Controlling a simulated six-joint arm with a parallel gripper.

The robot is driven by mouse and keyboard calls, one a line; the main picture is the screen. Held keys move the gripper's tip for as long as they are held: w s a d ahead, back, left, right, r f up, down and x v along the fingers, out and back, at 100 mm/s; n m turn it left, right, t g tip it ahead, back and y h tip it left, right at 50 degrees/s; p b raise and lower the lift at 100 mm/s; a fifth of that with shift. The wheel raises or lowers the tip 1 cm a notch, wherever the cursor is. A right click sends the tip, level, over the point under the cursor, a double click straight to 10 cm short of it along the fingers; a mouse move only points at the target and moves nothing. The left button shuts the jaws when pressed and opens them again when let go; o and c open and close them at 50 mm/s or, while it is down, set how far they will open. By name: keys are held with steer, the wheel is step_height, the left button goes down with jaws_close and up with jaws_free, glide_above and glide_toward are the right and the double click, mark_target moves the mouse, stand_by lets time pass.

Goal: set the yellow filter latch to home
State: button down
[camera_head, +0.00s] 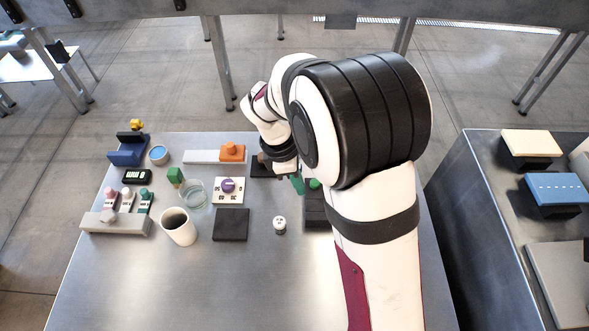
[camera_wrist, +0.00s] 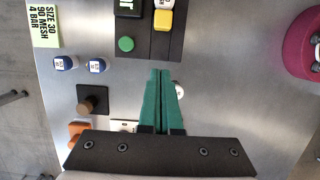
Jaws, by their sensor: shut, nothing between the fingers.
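A yellow block with a white piece at its upper end (camera_wrist: 163,19) sits on a dark two-part base (camera_wrist: 160,45) in the wrist view; it looks like the latch. A round green button (camera_wrist: 126,43) is on the same base, to the left. My gripper (camera_wrist: 161,72) has green fingers, closed together and empty, with the tips just below the base in the picture. In the head view my gripper (camera_head: 297,185) is beside the green button (camera_head: 315,184), and my arm hides the yellow block. Contact with the base cannot be told.
A small white round piece (camera_wrist: 179,90) is partly behind the fingers. A dark plate with a brown knob (camera_wrist: 92,101), two blue-and-white pieces and a mesh label (camera_wrist: 44,27) lie left. A magenta round object (camera_wrist: 302,42) is right. A white cup (camera_head: 179,228) stands on the table.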

steer(key=v, duration=0.5)
steer(key=shift+r, duration=0.15)
steer(key=s+d+r+m+y, duration=0.1)
steer(key=s+d+r+m, duration=0.2)
steer(key=s+m, duration=0.3)
steer(key=s+d+r+m+y, duration=0.1)
steer(key=s+d+r+m, duration=0.25)
steer(key=s+m, duration=0.25)
steer(key=s+f+m+y, duration=0.1)
steer(key=s+m+y, duration=0.1)
steer(key=s+m, duration=0.9)
steer(key=shift+s+d+f+m+y, duration=0.15)
steer(key=shift+s+f+m+y, duration=0.1)
steer(key=shift+s+m+y, duration=0.05)
steer(key=c, duration=1.6)
jaws_free()
